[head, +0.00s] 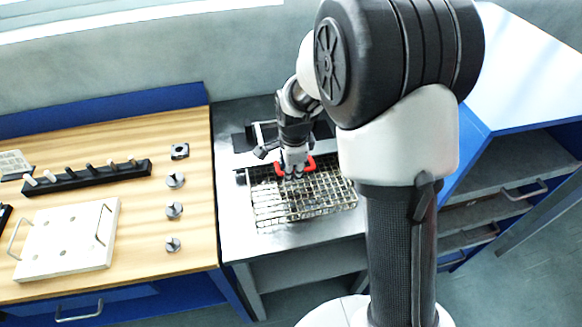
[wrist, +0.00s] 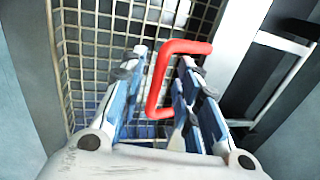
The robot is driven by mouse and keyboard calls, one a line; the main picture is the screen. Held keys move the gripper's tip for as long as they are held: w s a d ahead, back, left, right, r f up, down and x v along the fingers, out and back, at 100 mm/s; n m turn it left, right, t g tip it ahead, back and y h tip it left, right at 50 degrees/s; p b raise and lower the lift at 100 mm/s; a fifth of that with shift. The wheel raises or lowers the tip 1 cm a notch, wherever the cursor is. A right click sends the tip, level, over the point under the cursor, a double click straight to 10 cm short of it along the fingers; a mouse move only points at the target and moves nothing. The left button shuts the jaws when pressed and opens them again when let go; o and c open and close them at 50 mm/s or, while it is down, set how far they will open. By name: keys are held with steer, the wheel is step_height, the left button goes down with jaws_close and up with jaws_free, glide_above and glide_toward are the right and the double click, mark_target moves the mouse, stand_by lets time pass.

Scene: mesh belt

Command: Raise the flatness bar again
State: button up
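A red U-shaped handle shows in the wrist view (wrist: 157,80) and at the back edge of the mesh belt in the head view (head: 310,164). I take it as the handle of the flatness bar; the bar itself is not clearly made out. My gripper (head: 293,172) points down at the handle. In the wrist view my gripper's fingers (wrist: 163,58) stand apart, with the long side of the handle between them and a gap visible on each side. The wire mesh belt (head: 300,205) lies below and in front of the gripper.
A dark and light frame (head: 262,136) stands just behind the handle. On the wooden bench at left are a white plate with handles (head: 68,238), a black block with pegs (head: 88,178) and several small metal parts (head: 174,210). A blue cabinet (head: 515,90) stands at right.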

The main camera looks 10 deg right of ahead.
jaws_close()
stand_by(0.3)
steer(key=shift+r, duration=0.1)
